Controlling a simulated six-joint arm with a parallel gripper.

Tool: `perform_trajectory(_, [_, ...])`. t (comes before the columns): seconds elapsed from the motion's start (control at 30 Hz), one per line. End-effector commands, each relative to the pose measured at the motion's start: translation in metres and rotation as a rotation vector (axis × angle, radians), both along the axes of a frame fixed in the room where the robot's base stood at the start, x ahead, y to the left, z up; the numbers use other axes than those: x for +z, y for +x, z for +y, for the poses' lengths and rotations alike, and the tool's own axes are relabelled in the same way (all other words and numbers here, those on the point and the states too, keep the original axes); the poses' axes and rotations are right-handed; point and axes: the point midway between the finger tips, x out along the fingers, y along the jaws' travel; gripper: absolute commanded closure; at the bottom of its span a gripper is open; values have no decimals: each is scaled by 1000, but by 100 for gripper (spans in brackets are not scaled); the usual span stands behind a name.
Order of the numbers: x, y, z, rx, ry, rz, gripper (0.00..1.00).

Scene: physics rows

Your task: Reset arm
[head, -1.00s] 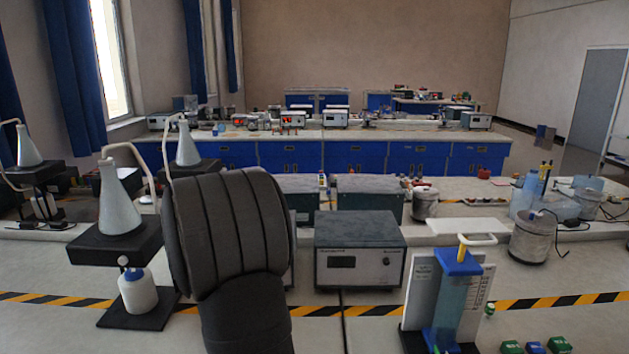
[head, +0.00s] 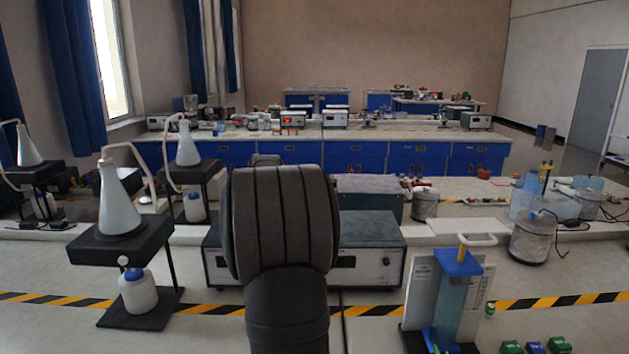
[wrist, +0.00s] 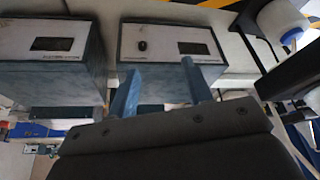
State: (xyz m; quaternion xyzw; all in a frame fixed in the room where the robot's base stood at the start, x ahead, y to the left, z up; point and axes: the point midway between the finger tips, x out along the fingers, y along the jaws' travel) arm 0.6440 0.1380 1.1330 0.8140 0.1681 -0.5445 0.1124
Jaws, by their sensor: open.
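My gripper (wrist: 160,90) shows in the wrist view with its two blue fingers apart and nothing between them. Beyond the fingers are the fronts of two instrument boxes, a left one (wrist: 45,45) and a right one (wrist: 170,45). The fingers overlap the right box in the picture; I cannot tell how far off it is. In the head view my dark arm stands upright in the middle and hides my gripper and part of the instrument boxes (head: 372,262) behind it.
A flask on a black stand (head: 120,205) with a white bottle (head: 138,290) is at the left. A blue-topped stand (head: 458,265) and small green and blue blocks (head: 535,347) are at the front right. Striped tape (head: 560,300) crosses the bench.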

Motion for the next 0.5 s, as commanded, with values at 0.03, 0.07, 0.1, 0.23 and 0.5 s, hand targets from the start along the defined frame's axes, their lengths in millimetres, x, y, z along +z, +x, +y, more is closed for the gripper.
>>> perform_trajectory(0.03, [5, 4, -10, -12, 0, -2, 54])
perform_trajectory(0.07, [9, 5, -14, -17, 0, -2, 54])
perform_trajectory(0.1, [13, 7, -21, -24, 0, -2, 54])
perform_trajectory(0.23, [26, 14, -42, -49, 0, -2, 54])
perform_trajectory(0.5, [54, 24, -86, -95, 1, -2, 54])
